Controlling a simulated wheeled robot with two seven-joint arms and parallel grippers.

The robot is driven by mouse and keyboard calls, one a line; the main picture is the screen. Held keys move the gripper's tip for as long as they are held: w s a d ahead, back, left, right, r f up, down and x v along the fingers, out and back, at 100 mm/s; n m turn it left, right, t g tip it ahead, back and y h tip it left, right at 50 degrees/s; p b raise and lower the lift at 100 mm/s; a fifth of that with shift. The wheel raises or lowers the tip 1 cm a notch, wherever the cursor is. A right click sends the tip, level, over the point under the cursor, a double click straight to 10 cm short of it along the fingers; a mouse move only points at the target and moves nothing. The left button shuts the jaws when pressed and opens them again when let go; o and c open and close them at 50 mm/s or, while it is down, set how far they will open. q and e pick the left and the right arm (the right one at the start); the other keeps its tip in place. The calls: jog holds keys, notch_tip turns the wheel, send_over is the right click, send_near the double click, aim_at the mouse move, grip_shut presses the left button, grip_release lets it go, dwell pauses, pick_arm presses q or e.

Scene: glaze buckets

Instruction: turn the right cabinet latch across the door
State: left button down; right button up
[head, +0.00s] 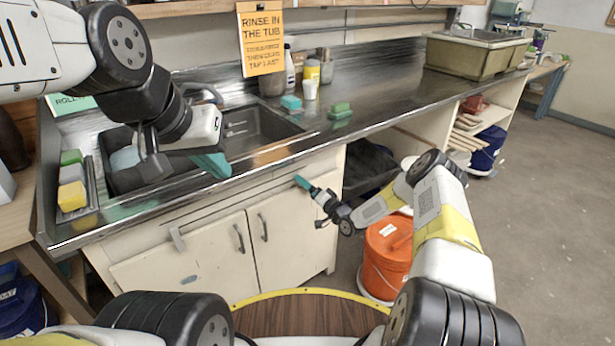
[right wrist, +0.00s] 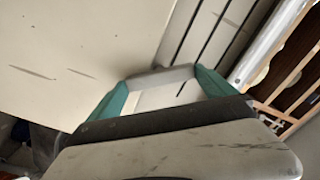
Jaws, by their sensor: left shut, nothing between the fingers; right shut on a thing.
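The cabinet under the sink counter has two cream doors, the left door (head: 190,265) and the right door (head: 290,240), each with a dark handle. My right gripper (head: 302,182) is at the top of the right door, just under the counter edge. In the right wrist view its teal fingers (right wrist: 163,88) are shut on a pale grey bar, the right latch (right wrist: 160,77). In the head view the gripper hides this latch. The left latch (head: 177,240) shows at the top of the left door, slightly tilted. My left gripper (head: 212,165) is shut and empty above the sink's front edge.
The metal counter (head: 390,85) runs along the wall with a sink (head: 250,128). A tray (head: 91,175) of sponges lies left. An orange bucket (head: 388,255) stands on the floor beside my right arm. A round wooden top (head: 300,318) is in front.

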jog(key=m, duration=0.7)
jog(key=shift+d+f, duration=0.1)
dwell(0.6)
jog(key=o, duration=1)
jog(key=v, duration=0.7)
jog(key=shift+s+d, duration=0.25)
jog(key=shift+s, duration=0.05)
